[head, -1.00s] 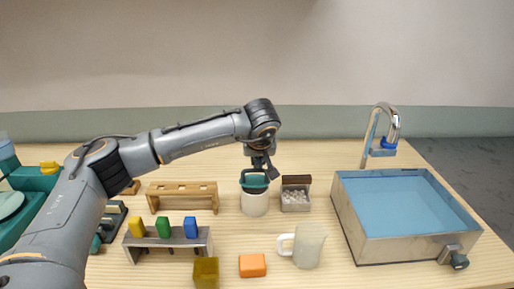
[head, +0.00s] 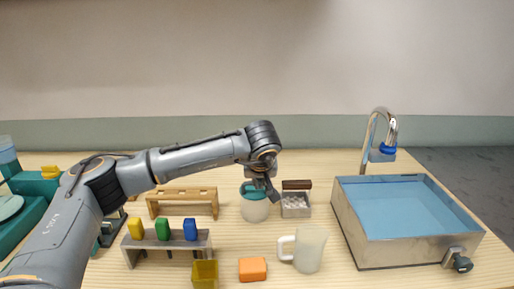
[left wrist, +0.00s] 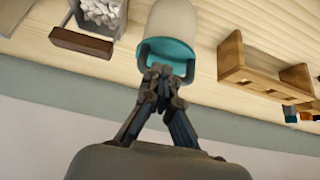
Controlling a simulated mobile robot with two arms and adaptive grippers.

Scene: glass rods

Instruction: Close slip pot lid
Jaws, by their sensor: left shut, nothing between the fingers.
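The slip pot (head: 254,211) is a whitish round pot standing upright on the table. Its teal lid (head: 250,190) lies over the pot's top, partly hidden by my gripper; I cannot tell whether it is fully seated. The left wrist view also shows the pot (left wrist: 173,20) and the teal lid (left wrist: 172,50). My left gripper (head: 268,190) is pointing down at the lid. In the left wrist view its fingers (left wrist: 163,72) are shut with nothing between them, at the lid's edge; contact is unclear. My right gripper is out of view.
An open box of white pebbles (head: 294,205) stands right beside the pot. A wooden rack (head: 182,195) is at its left. A frosted mug (head: 309,250), an orange block (head: 252,268) and a rack with coloured blocks (head: 165,243) are in front. A sink (head: 352,235) is at right.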

